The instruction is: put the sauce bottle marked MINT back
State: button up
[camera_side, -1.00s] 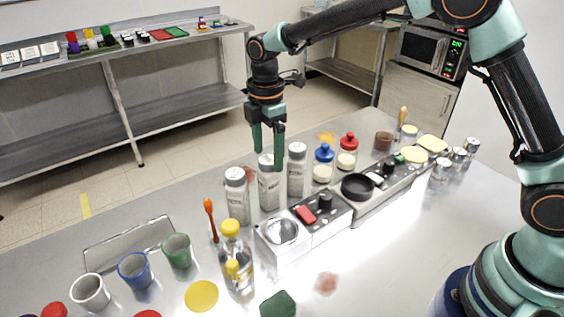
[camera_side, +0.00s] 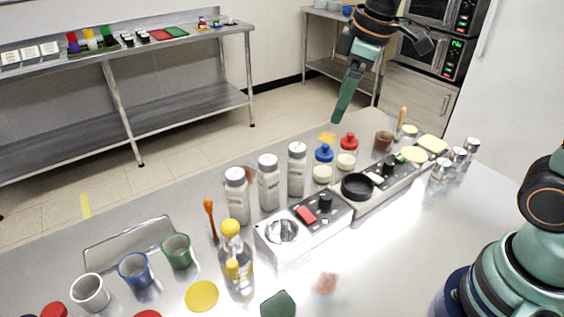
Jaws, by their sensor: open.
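Three similar clear bottles with grey-white tops stand upright in a row at the middle of the counter: a left one (camera_side: 237,197), a middle one (camera_side: 269,184) and a right one (camera_side: 297,171). Each has a small label. The middle label may read MINT, but the print is too small to be sure. My gripper (camera_side: 338,116) is open and empty. It hangs in the air above the counter's far edge, to the right of the three bottles and apart from them. Its fingers overlap in this view.
Blue-capped (camera_side: 323,163) and red-capped (camera_side: 347,152) jars stand right of the bottles. Cups line the left side.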

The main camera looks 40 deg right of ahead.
jog(key=s+d+f+m+t, duration=0.1)
jog(key=s+d+m+t, duration=0.1)
jog(key=s+d+m, duration=0.3)
jog(key=shift+s+f+m, duration=0.4)
jog(key=shift+s+m, duration=0.9)
jog(key=shift+s, duration=0.5)
